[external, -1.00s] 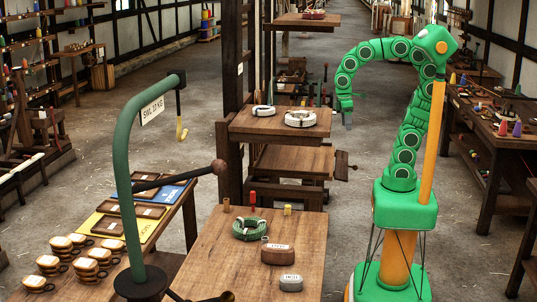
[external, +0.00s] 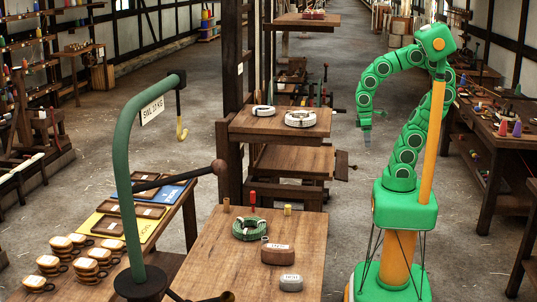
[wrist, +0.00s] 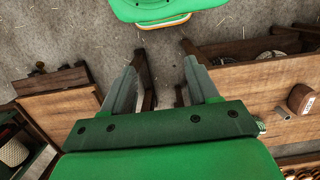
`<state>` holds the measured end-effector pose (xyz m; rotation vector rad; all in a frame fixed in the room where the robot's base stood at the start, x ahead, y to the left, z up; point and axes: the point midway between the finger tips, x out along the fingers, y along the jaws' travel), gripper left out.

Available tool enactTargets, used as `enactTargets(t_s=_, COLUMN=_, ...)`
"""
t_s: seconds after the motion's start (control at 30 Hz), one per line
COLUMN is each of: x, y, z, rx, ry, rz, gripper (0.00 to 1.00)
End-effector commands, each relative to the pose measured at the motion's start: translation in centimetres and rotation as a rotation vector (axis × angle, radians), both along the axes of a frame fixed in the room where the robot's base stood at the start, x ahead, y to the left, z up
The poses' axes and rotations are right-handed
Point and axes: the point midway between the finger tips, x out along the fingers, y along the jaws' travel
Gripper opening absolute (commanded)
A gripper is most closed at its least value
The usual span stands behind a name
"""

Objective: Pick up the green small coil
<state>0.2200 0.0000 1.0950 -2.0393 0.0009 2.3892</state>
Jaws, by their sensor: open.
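A green coil (external: 240,232) lies flat on the front wooden table (external: 225,262) in the external view, near its far edge. It is the only green coil I can make out there. My gripper (external: 367,138) hangs from the arched arm, pointing down, well to the right of the coil and higher than it. In the wrist view my gripper (wrist: 160,85) has its two jaws apart with nothing between them; bare floor and dark wooden legs show beyond. I cannot clearly identify the coil in the wrist view.
A brown weight (external: 278,254) and a grey one (external: 291,283) stand near the coil, with small red and yellow pieces behind. White coils (external: 300,118) rest on a higher shelf. A green post with a sign (external: 153,109) rises at left. Open floor lies around my gripper.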

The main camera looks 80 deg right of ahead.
Motion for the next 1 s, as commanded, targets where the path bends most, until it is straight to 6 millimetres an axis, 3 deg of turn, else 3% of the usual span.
enactTargets(t_s=0.43, x=0.0, y=0.0, z=0.0, rx=0.0, ry=0.0, rz=0.001, gripper=0.59)
enactTargets(t_s=0.57, x=0.0, y=0.0, z=0.0, rx=0.0, ry=0.0, rz=0.001, gripper=0.76)
enactTargets(t_s=0.83, x=0.1, y=0.1, z=0.0, rx=0.004, ry=0.0, rz=0.003, gripper=0.76)
enactTargets(t_s=1.0, x=1.8, y=2.4, z=0.1, rx=0.091, ry=-0.031, rz=0.073, gripper=0.76)
